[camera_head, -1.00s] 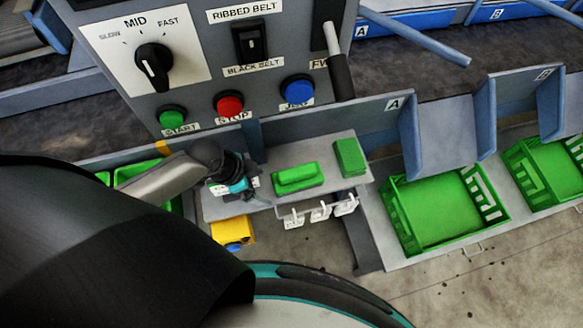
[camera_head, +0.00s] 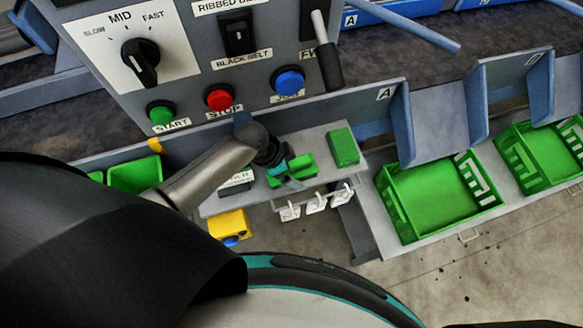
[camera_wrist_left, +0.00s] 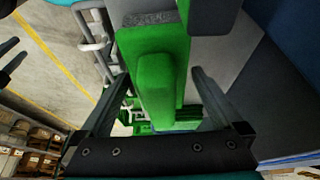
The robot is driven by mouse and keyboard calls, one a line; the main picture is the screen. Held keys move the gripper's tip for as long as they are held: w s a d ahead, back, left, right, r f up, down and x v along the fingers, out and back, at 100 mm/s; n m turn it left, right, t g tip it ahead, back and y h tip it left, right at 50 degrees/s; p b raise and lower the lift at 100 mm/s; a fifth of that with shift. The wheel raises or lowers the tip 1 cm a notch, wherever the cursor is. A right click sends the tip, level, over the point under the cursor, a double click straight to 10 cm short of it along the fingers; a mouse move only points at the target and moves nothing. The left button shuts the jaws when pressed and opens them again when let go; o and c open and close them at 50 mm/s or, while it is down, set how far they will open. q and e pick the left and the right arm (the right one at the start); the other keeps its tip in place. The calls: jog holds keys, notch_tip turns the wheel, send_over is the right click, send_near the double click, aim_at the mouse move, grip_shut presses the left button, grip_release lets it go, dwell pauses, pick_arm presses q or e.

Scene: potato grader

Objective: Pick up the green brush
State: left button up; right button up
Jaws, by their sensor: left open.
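The green brush (camera_head: 302,164), with a raised grip along its top, lies on the small grey shelf (camera_head: 325,140) below the control panel. My left gripper (camera_head: 284,172) is over its left part and hides some of it. In the left wrist view the brush (camera_wrist_left: 155,90) lies lengthwise between the two open fingers of my left gripper (camera_wrist_left: 159,76). One finger is on each side, with gaps showing; I cannot tell how far down they reach. My right gripper is not in view.
A green block (camera_head: 343,146) lies right of the brush. White tags (camera_head: 316,204) hang at the shelf's front edge, and a yellow box (camera_head: 229,224) is below left. The control panel (camera_head: 190,85) rises behind. Green crates (camera_head: 440,205) stand at the right.

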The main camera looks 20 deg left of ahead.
pick_arm(q)
jog(key=shift+c, duration=0.2)
jog(key=c, duration=1.4)
jog(key=shift+r, duration=0.1)
jog(key=shift+c, duration=0.2)
jog(key=shift+r, duration=0.5)
jog(key=s+d+p, duration=0.1)
jog(key=s+d, duration=0.9)
jog(key=s, duration=0.5)
jog(key=shift+r, duration=0.15)
jog(key=shift+d, duration=0.1)
